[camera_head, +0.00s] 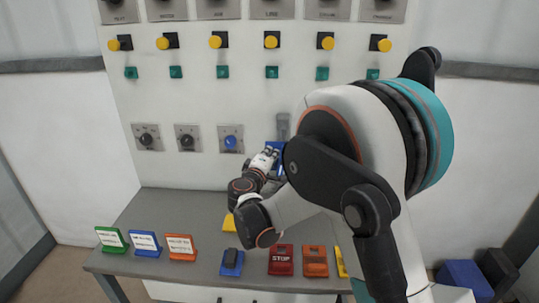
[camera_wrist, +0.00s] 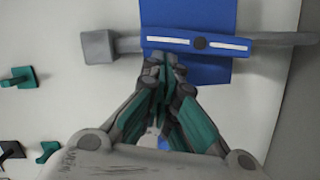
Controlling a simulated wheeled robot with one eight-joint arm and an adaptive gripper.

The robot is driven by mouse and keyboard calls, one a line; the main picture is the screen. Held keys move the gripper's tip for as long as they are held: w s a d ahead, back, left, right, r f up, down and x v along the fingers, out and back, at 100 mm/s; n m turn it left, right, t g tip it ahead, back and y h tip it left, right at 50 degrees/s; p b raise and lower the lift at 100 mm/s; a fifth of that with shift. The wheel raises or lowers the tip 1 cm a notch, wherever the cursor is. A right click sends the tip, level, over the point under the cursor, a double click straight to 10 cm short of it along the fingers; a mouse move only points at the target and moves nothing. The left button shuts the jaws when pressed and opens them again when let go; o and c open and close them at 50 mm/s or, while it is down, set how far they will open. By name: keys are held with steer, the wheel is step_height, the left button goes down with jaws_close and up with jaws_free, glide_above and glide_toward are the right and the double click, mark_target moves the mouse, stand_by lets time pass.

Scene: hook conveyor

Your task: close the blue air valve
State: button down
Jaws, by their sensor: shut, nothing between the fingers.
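The blue air valve shows in the wrist view as a blue plate (camera_wrist: 190,14) on the wall with a grey pipe (camera_wrist: 275,40) across it. A bar with a white stripe (camera_wrist: 226,46) and a dark round pivot lies in line with the pipe. In the head view only part of the blue valve (camera_head: 280,146) shows, mostly hidden behind my gripper and arm. My gripper (camera_head: 271,152) is shut and empty. In the wrist view its fingertips (camera_wrist: 168,60) overlap the near part of the blue plate, just below the striped bar; I cannot tell whether they touch.
A panel with yellow buttons (camera_head: 271,41), teal blocks (camera_head: 272,72) and round knobs, one blue (camera_head: 231,142), is on the wall. A grey table (camera_head: 190,210) below holds coloured sign stands (camera_head: 145,243) and a red STOP block (camera_head: 281,260). My arm covers the right side.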

steer(key=d+m+g+y+p, duration=0.1)
steer(key=d+m+y, duration=0.2)
steer(key=d+m, duration=0.4)
steer(key=shift+s+m+y, duration=0.15)
steer(key=shift+m+y, duration=0.25)
steer(key=shift+m, duration=2.3)
steer(key=shift+r, duration=0.1)
